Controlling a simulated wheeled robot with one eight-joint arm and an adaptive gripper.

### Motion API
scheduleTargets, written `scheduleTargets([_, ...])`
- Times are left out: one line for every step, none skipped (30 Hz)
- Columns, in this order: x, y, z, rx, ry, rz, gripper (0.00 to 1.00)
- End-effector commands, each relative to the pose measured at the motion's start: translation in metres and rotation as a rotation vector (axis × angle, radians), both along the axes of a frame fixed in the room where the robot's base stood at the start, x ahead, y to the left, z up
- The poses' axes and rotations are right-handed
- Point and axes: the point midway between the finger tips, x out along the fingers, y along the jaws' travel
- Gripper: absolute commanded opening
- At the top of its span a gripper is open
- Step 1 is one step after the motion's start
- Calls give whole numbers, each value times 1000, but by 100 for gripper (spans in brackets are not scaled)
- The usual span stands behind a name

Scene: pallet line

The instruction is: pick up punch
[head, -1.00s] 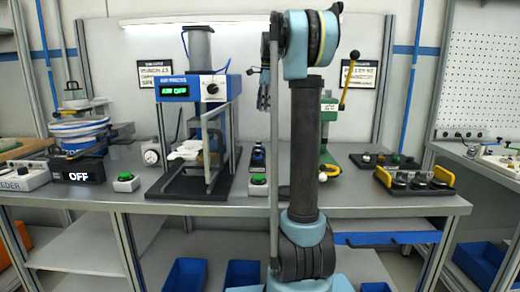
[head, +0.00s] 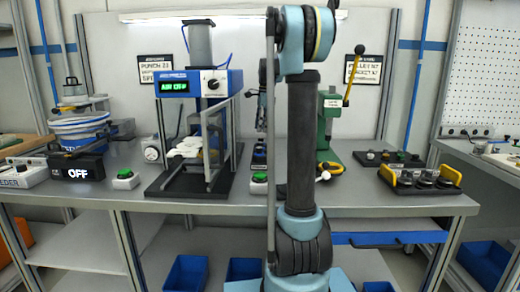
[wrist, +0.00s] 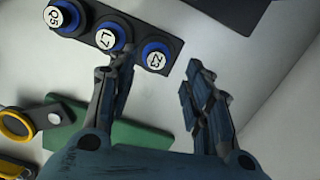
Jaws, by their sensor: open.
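A dark rack (wrist: 82,22) holds three round pieces with blue collars and white labelled tops, which look like punches. In the wrist view they read Q5 (wrist: 56,16), L7 (wrist: 108,39) and Z3 (wrist: 156,59). My gripper (wrist: 158,76) is open and empty. Its fingertips lie on either side of the Z3 punch in the wrist view, with the left finger close to L7. I cannot tell the height gap. In the head view blue pieces (head: 259,153) show on the bench beside my arm, and my gripper (head: 262,120) is mostly hidden behind the arm.
A green base (wrist: 110,136) and a yellow ring (wrist: 17,124) lie near the rack in the wrist view. In the head view a blue-topped press (head: 192,85) stands to the left and a green press (head: 330,110) to the right. Bare bench shows right of my fingers.

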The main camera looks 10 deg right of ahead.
Motion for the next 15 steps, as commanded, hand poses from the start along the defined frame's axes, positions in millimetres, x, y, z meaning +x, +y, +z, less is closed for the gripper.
scheduleTargets([0,0,-3,0,0,0,46])
scheduleTargets([0,1,-4,0,0,0,46])
scheduleTargets([0,1,-6,0,0,0,46])
scheduleTargets([0,1,-7,0,0,0,46])
scheduleTargets([0,1,-9,0,0,0,46])
scheduleTargets([-1,1,-13,0,0,0,46])
scheduleTargets([-1,0,-16,0,0,0,46])
scheduleTargets([-2,0,-21,0,0,0,46])
scheduleTargets([-2,0,-26,0,0,0,46])
scheduleTargets([-2,0,-31,0,0,0,46])
scheduleTargets([-3,0,-35,0,0,0,46])
scheduleTargets([-3,0,-40,0,0,0,46])
scheduleTargets([-3,1,-44,0,0,1,46])
scheduleTargets([-3,2,-47,0,0,1,46])
scheduleTargets([-3,2,-51,0,0,1,46])
